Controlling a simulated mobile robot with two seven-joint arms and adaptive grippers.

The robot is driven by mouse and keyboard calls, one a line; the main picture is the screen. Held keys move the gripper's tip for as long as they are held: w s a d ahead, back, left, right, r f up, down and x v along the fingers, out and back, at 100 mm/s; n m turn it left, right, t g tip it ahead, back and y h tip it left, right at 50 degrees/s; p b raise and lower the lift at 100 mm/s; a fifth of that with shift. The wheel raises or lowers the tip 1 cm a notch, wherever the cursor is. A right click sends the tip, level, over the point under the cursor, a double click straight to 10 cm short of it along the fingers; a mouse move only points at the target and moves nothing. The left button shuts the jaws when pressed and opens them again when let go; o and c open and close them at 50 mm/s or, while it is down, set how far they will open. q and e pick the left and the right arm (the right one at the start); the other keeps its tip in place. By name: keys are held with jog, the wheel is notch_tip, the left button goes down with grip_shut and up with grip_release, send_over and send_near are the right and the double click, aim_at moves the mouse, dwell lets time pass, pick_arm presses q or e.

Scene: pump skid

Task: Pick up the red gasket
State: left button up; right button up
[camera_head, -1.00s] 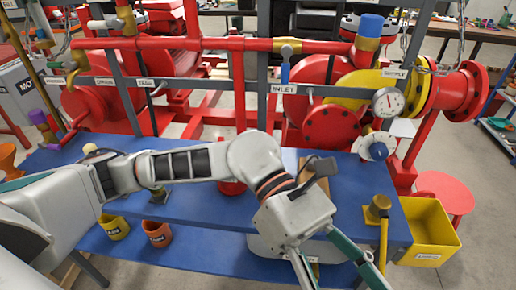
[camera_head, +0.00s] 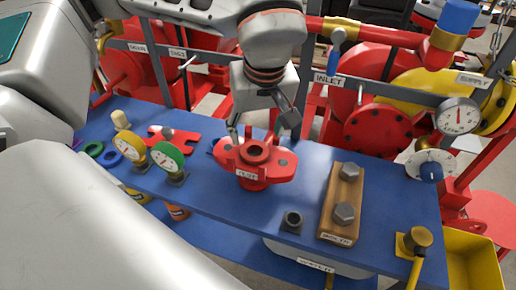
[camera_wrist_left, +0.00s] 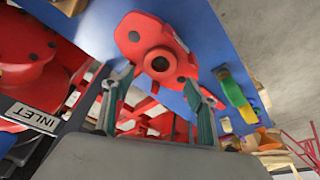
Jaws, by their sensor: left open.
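A red flange piece with a "TEST" label (camera_head: 283,166) stands on the blue bench top, with a short red collar and dark bore at its centre. My left gripper (camera_head: 262,127) is open and empty, just behind and above the flange, fingers pointing down. In the left wrist view the flange (camera_wrist_left: 133,33) lies beyond the spread fingers of my left gripper (camera_wrist_left: 157,80). A green ring (camera_head: 93,149) and a blue ring (camera_head: 111,158) lie at the bench's left. My right gripper is out of view.
A flat red notched piece (camera_head: 170,138) and two gauges (camera_head: 130,152) (camera_head: 168,158) are left of the flange. A wooden block with bolts (camera_head: 342,204) and a dark nut (camera_head: 292,221) are to the right. Red pipes and the gauge (camera_head: 457,116) stand behind. A yellow bin (camera_head: 474,262) is front right.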

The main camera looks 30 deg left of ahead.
aim_at(255, 151)
pick_arm(q)
jog(key=x, duration=0.7)
jog(key=shift+s+f, duration=0.1)
jog(key=shift+d, duration=0.1)
jog(key=c, duration=0.9)
